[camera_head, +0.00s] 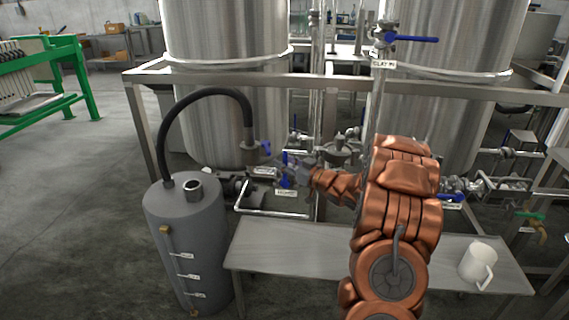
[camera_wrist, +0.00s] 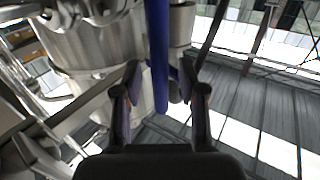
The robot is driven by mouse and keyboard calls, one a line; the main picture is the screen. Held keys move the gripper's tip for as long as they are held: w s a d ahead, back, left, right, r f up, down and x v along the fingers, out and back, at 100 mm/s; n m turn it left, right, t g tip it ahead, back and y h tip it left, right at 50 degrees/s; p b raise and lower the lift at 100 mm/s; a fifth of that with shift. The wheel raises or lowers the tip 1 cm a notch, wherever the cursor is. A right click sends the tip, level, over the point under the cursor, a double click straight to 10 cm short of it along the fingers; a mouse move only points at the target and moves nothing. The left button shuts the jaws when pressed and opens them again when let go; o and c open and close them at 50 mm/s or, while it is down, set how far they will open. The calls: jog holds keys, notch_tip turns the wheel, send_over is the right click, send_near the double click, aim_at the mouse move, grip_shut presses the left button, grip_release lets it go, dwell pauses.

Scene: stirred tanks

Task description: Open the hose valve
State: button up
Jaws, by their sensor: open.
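A black hose (camera_head: 205,95) arches from a grey cylindrical vessel (camera_head: 185,235) to a fitting in front of the left steel tank (camera_head: 225,75). A small blue handle (camera_head: 265,148) shows at that fitting, and a blue upright part (camera_head: 285,172) shows just below and right of it. My gripper (camera_head: 280,160) is close by these blue parts, partly merged with the pipework. In the wrist view, my gripper (camera_wrist: 160,95) is open, with a long blue handle (camera_wrist: 157,55) between its two fingers. Clear space shows on both sides of the handle; any contact is hard to tell.
A steel rail (camera_head: 330,80) and pipes crowd the area around my gripper. Another blue-handled valve (camera_head: 410,39) stands higher up at right. A low grey table (camera_head: 285,245) lies below, with a white mug (camera_head: 478,263) at its right. Open floor (camera_head: 75,190) lies at left.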

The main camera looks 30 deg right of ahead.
jog(key=shift+c, duration=0.3)
grip_shut()
jog(key=shift+a, duration=0.15)
dwell(0.3)
